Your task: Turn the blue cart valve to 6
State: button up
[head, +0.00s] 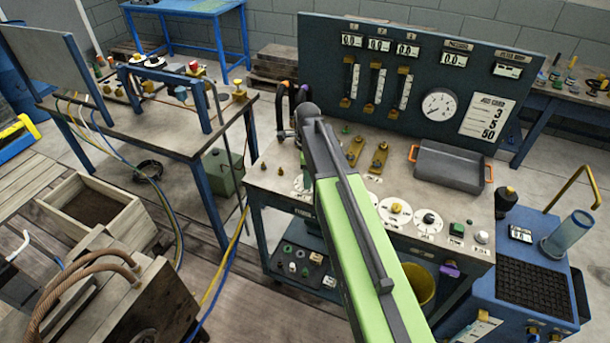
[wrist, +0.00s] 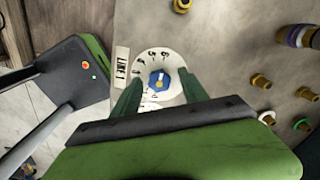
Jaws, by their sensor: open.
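In the wrist view a blue valve knob (wrist: 158,79) sits in the middle of a round white dial (wrist: 150,60) with black figures around its rim. A white tag reading LINE 1 (wrist: 122,67) lies beside the dial. A small pale mark shows on the knob, but I cannot tell which figure it points to. My gripper (wrist: 160,90) is open, with one green finger on each side of the knob. I cannot tell whether the fingers touch it. In the head view my arm hides the gripper and the knob.
The grey bench top (head: 270,175) carries brass fittings, other dials such as one with a yellow knob (head: 396,207), and a dark tray (head: 450,166). A gauge panel (head: 480,75) stands behind. A blue cart (head: 500,292) stands at the right.

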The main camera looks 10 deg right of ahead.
notch_tip(320, 180, up, 18)
jog(key=p, duration=1.7)
jog(key=shift+f, duration=0.25)
jog(key=shift+f, duration=0.1)
jog(key=s+f+n+b, duration=0.4)
jog(key=s+n, duration=0.3)
jog(key=n, duration=0.3)
jog(key=s+a+f+n+b, duration=0.1)
jog(key=s+f+n+b, duration=0.3)
jog(key=s+n, duration=0.4)
jog(key=shift+s+n, duration=0.2)
jog(key=shift+n, duration=0.8)
jog(key=shift+c, duration=0.2)
